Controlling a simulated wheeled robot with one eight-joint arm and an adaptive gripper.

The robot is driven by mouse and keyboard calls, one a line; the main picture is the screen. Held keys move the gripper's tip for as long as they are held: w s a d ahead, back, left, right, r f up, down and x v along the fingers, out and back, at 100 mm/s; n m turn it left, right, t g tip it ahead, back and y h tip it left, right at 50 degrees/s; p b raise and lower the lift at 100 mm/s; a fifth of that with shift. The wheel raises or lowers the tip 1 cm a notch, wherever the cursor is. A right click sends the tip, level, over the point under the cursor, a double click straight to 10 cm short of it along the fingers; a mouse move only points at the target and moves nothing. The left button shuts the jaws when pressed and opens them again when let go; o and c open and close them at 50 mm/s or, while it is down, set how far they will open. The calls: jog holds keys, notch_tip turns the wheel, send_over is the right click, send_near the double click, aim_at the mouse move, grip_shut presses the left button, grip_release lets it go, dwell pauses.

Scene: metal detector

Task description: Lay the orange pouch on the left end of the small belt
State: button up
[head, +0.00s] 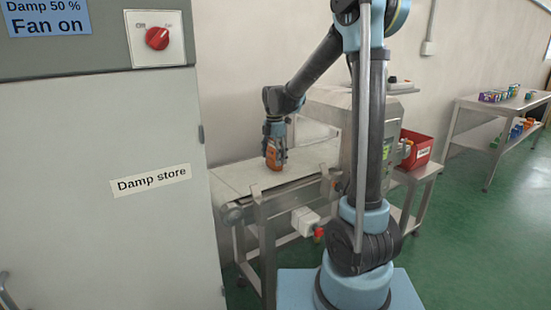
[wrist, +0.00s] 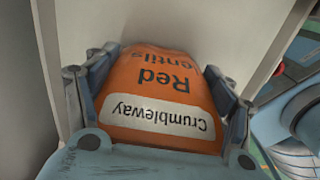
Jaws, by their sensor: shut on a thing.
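The orange pouch (head: 273,155) is held upright in my gripper (head: 275,153) over the left part of the small belt (head: 233,178). In the wrist view the pouch (wrist: 155,95) fills the space between the two fingers of my gripper (wrist: 158,95). Its label reads "Red lentils" and "Crumbleway", upside down there. The fingers are shut against its two sides. The pouch's lower end is at or just above the belt surface; I cannot tell whether it touches.
The metal detector (head: 397,97) stands on the belt, right of the pouch and partly behind my arm. A red bin (head: 418,150) is beyond it. The damp store cabinet (head: 100,215) stands close on the left. A table with small packs (head: 510,96) is far right.

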jog(key=o, duration=1.3)
jog(key=shift+c, duration=0.2)
jog(key=shift+w, duration=0.1)
